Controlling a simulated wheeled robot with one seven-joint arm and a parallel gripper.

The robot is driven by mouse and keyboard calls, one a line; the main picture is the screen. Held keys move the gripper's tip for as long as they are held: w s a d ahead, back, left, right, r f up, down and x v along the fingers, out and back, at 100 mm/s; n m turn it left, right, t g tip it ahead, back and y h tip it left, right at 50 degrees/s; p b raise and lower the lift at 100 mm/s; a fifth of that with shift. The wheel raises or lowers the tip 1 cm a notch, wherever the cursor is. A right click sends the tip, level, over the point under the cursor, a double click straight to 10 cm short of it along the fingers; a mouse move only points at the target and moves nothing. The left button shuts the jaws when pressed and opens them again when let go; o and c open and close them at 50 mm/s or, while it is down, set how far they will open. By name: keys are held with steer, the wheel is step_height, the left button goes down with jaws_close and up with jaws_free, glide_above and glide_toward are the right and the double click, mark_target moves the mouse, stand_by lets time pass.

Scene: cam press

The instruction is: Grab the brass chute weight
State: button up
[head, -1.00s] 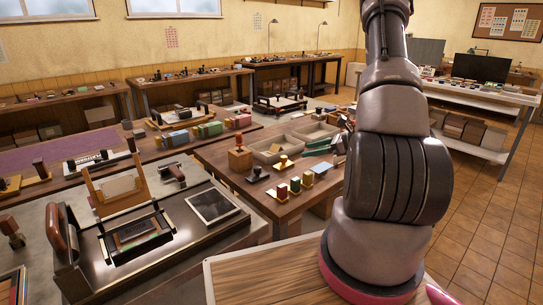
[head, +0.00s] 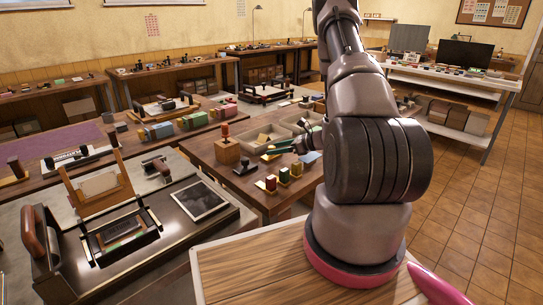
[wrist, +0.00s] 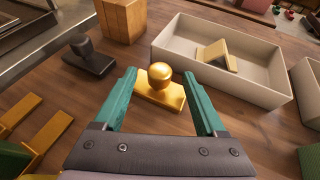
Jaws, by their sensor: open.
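The brass chute weight (wrist: 160,90) is a golden block with a round ball knob on top, standing upright on the brown wooden table in the wrist view. In the head view a small brassy piece of it (head: 269,157) shows beside my green fingers. My gripper (wrist: 162,73) is open and empty, with one green finger on each side of the weight in the picture. The wrist view does not settle how far above the table the fingertips are. In the head view my gripper (head: 282,147) is partly hidden behind my arm.
A pale tray (wrist: 270,92) holding a tan piece lies just beyond the weight. A dark stamp (wrist: 90,55) and a wooden block (wrist: 122,20) stand to the left. Red, yellow and green stamps (head: 284,176) stand at the table's near edge.

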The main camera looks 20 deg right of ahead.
steer(key=shift+w+a+f, duration=0.15)
steer(key=shift+w+a, duration=0.1)
jaws_close()
stand_by(1.4)
